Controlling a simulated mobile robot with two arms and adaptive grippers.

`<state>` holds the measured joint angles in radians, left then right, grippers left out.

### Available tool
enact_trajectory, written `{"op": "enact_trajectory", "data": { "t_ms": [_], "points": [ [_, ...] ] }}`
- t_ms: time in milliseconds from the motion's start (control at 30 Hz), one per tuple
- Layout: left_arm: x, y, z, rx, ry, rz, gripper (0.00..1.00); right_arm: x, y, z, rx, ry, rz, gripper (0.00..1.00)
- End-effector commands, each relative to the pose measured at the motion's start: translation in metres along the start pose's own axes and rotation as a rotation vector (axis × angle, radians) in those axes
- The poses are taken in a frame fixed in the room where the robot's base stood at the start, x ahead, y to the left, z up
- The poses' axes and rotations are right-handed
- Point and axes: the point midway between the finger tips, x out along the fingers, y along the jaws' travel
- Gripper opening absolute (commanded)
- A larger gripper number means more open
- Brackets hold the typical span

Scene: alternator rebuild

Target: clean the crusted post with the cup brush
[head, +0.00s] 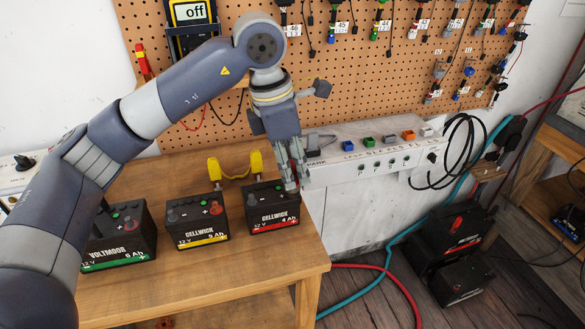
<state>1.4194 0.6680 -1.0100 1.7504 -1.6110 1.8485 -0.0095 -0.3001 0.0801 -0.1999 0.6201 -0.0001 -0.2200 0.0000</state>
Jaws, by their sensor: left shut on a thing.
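My left gripper (291,168) points down over the right end of the red-striped Cellwick 4 Ah battery (272,212). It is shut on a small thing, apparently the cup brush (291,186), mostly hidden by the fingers. The fingertips are close to the battery's top by its right-hand post; I cannot tell whether the brush touches it. That post is hidden, and crust is too small to make out. The yellow-striped Cellwick 5 Ah battery (197,230) and the green-striped Voltmoor battery (120,245) stand to the left. My right gripper is out of view.
The batteries stand on a wooden bench (230,280), clear in front. Yellow clamps (214,171) with a cable stand behind them. A grey panel (375,145) with coloured blocks is to the right. A pegboard (350,70) holds a meter (190,13) and hanging leads. Black batteries (455,240) sit on the floor.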

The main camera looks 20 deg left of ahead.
Motion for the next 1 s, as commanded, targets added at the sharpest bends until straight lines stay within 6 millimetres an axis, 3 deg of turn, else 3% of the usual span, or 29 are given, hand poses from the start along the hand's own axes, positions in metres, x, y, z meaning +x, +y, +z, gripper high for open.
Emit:
{"op": "enact_trajectory", "data": {
  "t_ms": [467,1000],
  "points": [
    [-0.002,0.000,0.000,-0.072,0.000,0.015,0.07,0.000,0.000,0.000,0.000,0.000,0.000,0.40],
    [-0.042,0.001,0.009,-0.071,0.000,0.015,0.07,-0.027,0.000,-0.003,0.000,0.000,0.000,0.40]
  ]
}}
